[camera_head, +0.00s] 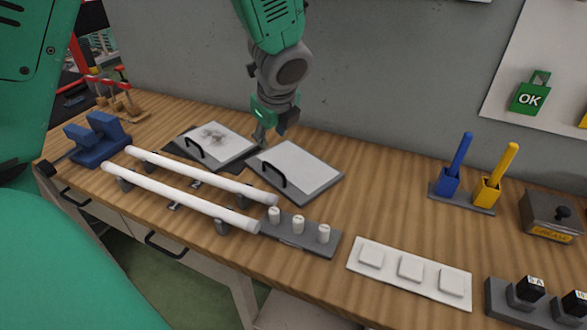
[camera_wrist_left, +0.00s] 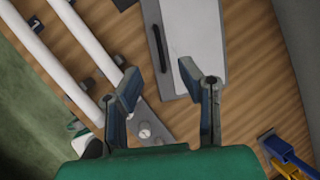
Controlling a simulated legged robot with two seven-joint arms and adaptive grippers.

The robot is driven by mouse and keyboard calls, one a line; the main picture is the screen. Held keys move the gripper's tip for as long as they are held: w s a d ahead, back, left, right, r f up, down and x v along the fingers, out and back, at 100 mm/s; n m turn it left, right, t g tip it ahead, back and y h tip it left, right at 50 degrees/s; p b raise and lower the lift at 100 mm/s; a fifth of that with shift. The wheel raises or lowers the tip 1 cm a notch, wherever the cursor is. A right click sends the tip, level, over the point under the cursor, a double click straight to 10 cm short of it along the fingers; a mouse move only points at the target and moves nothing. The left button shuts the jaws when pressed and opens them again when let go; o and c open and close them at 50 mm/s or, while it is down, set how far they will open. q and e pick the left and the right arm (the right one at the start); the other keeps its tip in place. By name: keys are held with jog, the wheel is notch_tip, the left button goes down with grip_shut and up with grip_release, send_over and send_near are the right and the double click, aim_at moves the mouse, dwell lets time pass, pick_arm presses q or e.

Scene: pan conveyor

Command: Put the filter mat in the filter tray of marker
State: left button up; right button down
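Two flat trays lie side by side on the wooden bench. The left tray (camera_head: 180,152) holds a white panel, perhaps a filter mat, with a dark sooty stain (camera_head: 213,135) and a black handle. The right grey tray (camera_head: 330,183) holds a clean white panel (camera_head: 295,165), also with a black handle. Which one the marker denotes I cannot tell. My left gripper (camera_head: 273,132) is above the back edge between the two trays. In the left wrist view it (camera_wrist_left: 158,72) is open and empty, its fingers apart above a tray with a white panel (camera_wrist_left: 193,30). My right gripper is not in view.
Two white tubes (camera_head: 190,195) lie on supports in front of the trays. A grey block with white knobs (camera_head: 300,238), a white plate with square pads (camera_head: 410,268), a blue holder (camera_head: 448,180) and a yellow holder (camera_head: 488,190) stand rightward. A blue clamp-like item (camera_head: 97,140) is at left.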

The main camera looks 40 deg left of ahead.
aim_at(268, 164)
pick_arm(q)
jog(key=b+x, duration=0.1)
jog(key=x, duration=0.7)
jog(key=shift+a+f+b, duration=0.25)
jog(key=shift+b, duration=0.15)
jog(key=b+x, duration=0.1)
jog(key=x, duration=0.3)
jog(key=shift+d+f, duration=0.15)
jog(key=shift+f, duration=0.15)
jog(key=shift+w+a+f, duration=0.1)
jog(key=shift+a+f, duration=0.1)
jog(key=shift+f, duration=0.15)
jog(key=shift+r, duration=0.1)
grip_shut()
